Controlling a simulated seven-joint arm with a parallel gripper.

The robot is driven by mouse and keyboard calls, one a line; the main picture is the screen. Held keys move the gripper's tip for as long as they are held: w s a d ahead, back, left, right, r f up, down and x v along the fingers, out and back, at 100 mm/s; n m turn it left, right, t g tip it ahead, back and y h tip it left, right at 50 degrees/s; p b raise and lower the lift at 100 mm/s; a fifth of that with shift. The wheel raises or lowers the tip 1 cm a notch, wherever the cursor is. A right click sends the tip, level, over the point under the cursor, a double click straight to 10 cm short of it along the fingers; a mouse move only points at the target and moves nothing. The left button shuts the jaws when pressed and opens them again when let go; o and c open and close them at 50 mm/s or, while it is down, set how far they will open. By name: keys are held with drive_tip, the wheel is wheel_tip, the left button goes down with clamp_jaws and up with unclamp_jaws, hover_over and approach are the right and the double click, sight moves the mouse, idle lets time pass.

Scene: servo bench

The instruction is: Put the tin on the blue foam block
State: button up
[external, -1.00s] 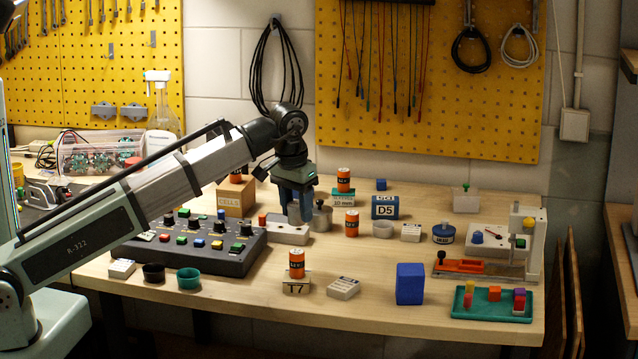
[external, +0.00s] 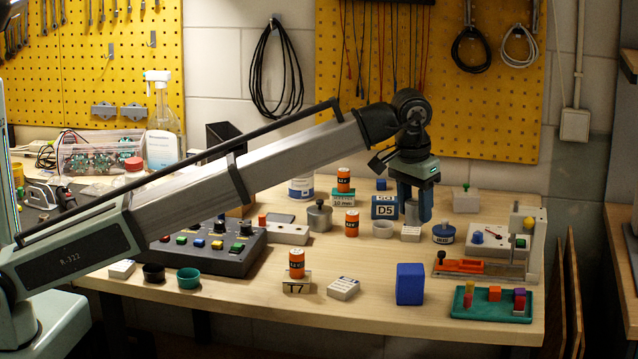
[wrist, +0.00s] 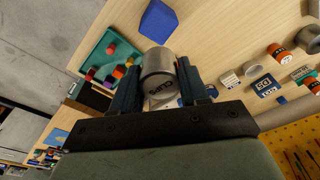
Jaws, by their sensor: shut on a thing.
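The gripper also shows in the wrist view (wrist: 158,85). The blue foam block (external: 410,284) stands upright at the front of the bench, below the tin in the external picture and apart from it. It also shows at the top of the wrist view (wrist: 159,20). Its top looks clear.
Near the tin are a blue D5 box (external: 384,207), a white cup (external: 383,229) and a blue round container (external: 443,233). A green tray (external: 491,304) with small blocks lies right of the foam block. A white box (external: 343,289) lies to its left.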

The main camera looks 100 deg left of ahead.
sight(413, 267)
drive_tip(key=shift+n, duration=0.5)
drive_tip(key=shift+f, duration=5)
drive_tip(key=shift+f, duration=0.15)
drive_tip(key=o, duration=1.1)
drive_tip(key=r, duration=0.8)
drive_tip(key=d+r, duration=0.1)
drive_tip(key=r, duration=0.3)
drive_tip(key=shift+s+d+r, duration=0.1)
drive_tip(key=shift+s+r, duration=0.05)
drive_tip(key=shift+s, duration=0.25)
